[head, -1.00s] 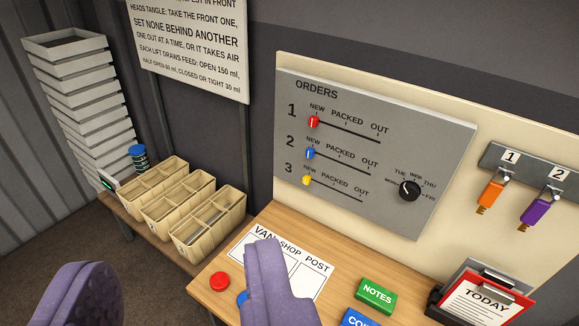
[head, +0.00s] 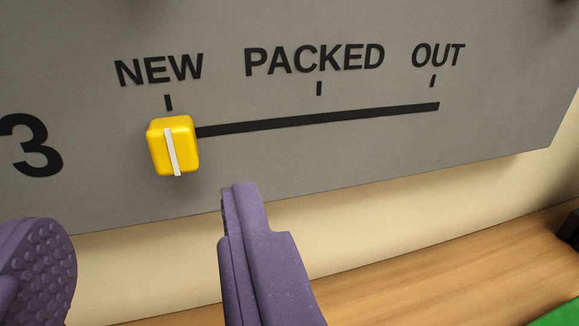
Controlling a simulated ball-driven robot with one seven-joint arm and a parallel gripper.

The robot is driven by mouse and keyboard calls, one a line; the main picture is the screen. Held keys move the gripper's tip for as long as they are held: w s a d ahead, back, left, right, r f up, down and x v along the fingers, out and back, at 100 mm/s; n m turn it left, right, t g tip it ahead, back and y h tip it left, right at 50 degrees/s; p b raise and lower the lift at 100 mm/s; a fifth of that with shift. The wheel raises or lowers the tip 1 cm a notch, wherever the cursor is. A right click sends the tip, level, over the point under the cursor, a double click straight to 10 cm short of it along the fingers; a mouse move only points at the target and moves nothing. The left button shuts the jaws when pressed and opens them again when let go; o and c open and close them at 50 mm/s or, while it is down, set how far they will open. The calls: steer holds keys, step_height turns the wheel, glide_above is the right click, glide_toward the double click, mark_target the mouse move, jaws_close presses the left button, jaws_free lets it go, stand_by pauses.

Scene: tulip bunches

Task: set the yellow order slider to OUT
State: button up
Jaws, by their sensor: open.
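The yellow order slider (head: 173,146) is a small block with a white line, in row 3 of the grey orders board (head: 350,165). It stands at the left end of its black slot (head: 320,118), under the NEW mark. PACKED is at the middle of the slot and OUT (head: 438,56) at its right end. My gripper (head: 150,225) is open and empty, with its two purple fingers spread apart below the slider. One finger is at the lower left, the other to the lower right of the slider. Neither appears to touch it.
The board's lower edge runs just behind the fingers, with cream backing (head: 400,220) below it. A wooden tabletop (head: 430,275) lies at the lower right, with part of a green block (head: 558,313) at the corner. The slot right of the slider is clear.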

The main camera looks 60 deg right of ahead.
mark_target(168, 137)
steer(key=b+x, duration=0.1)
steer(key=x, duration=0.6)
steer(key=shift+w+d, duration=0.2)
steer(key=shift+d, duration=0.1)
jaws_close()
